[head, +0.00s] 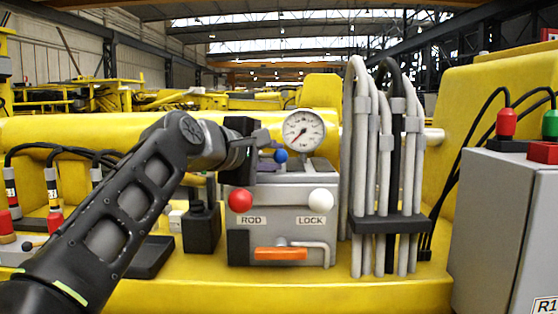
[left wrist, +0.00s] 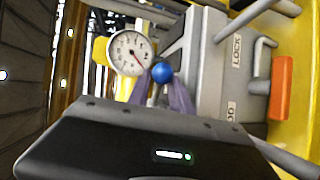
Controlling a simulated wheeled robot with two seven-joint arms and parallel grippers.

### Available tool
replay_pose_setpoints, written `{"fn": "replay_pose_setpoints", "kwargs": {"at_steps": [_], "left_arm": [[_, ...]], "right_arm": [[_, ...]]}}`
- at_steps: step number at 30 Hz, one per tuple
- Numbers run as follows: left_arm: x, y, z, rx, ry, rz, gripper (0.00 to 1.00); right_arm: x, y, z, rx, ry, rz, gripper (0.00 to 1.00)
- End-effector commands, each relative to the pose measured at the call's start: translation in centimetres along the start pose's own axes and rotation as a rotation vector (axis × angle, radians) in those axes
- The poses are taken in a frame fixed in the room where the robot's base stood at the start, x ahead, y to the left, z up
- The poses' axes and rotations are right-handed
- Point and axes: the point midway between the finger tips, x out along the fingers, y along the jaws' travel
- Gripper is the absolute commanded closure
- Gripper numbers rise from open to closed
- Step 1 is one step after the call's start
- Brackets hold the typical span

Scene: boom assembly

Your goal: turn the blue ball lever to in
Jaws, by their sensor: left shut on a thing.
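The blue ball lever (head: 281,156) stands on top of the grey valve box (head: 300,192), below the round gauge (head: 304,131). My left gripper (head: 270,155) reaches it from the left, with its fingers at the lever. In the left wrist view the blue ball (left wrist: 162,72) shows between and just beyond the purple fingertips of my left gripper (left wrist: 164,90), which is shut on the lever. The shaft under the ball is mostly hidden. No label for the blue lever's positions is readable. My right gripper is not in view.
A red ball (head: 240,200) labelled ROD and a white ball (head: 321,199) labelled LOCK sit on the box front, above an orange handle (head: 280,254). Grey and black hoses (head: 385,170) rise close on the right. A grey cabinet (head: 507,225) stands far right.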

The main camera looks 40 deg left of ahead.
Motion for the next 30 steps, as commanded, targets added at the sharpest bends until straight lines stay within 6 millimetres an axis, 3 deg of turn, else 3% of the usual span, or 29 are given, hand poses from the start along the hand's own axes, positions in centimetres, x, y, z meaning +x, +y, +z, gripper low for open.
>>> {"fn": "replay_pose_setpoints", "kwargs": {"at_steps": [1,2,3,14,30], "left_arm": [[0.0,-0.1,0.0,0.0,0.0,-0.002,1.0],[0.0,-0.1,0.0,0.0,0.0,-0.002,0.74],[0.0,-0.1,0.0,0.0,0.0,-0.002,0.71],[-0.4,-0.1,0.0,0.0,0.001,0.0,0.7],[-7.5,-0.1,0.1,0.0,0.0,-0.001,0.7]], "right_arm": [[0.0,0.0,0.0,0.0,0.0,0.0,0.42],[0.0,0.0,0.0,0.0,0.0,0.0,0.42],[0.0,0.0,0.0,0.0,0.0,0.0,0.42],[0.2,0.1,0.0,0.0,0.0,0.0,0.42],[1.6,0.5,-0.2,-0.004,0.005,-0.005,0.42]]}}
